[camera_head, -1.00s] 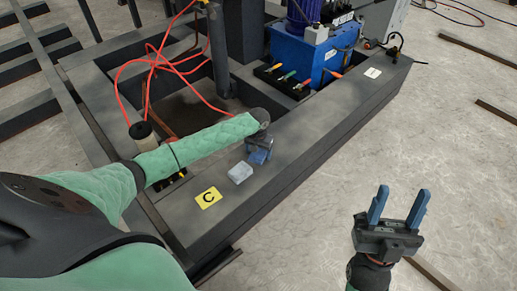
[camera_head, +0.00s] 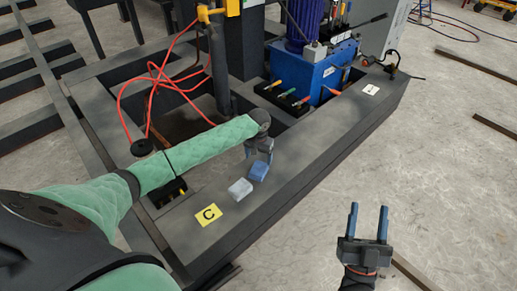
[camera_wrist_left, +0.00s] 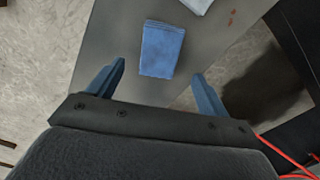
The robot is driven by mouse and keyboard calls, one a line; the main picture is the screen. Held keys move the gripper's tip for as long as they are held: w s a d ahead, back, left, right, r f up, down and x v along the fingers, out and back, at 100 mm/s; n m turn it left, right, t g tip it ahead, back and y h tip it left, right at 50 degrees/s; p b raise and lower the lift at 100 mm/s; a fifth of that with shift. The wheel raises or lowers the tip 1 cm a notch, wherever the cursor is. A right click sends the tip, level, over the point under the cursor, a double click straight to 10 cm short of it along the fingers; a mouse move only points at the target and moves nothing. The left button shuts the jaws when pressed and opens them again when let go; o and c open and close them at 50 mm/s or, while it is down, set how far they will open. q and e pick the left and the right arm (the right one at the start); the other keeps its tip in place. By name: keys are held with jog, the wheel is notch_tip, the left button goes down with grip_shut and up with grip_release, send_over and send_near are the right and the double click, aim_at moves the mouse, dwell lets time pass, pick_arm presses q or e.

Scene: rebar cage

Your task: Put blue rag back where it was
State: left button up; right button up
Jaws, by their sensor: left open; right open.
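The blue rag (camera_head: 259,170) lies folded on the dark frame beam, just beyond a pale grey-white rag (camera_head: 240,189). In the left wrist view the blue rag (camera_wrist_left: 162,49) lies ahead of and between my open fingers, apart from both. My left gripper (camera_head: 260,150) is over the beam beside the blue rag, partly hidden by its own wrist; its two blue fingers (camera_wrist_left: 157,85) show in the wrist view with nothing between the tips. My right gripper (camera_head: 368,222) is open and empty, raised over the floor to the right of the beam.
A blue hydraulic unit (camera_head: 310,75) with coloured levers stands behind. Red hoses (camera_head: 160,75) hang at the left. The floor at right is mostly clear.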

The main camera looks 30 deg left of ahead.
pick_arm(q)
notch_tip(320, 180, up, 4)
jog(key=shift+r+p, duration=0.1)
jog(key=shift+p, duration=0.2)
pick_arm(e)
notch_tip(320, 180, down, 8)
jog(key=w+g, duration=0.2)
jog(key=shift+a+r+g+h, duration=0.15)
jog(key=shift+a+g+h, duration=0.25)
jog(key=shift+a, duration=0.05)
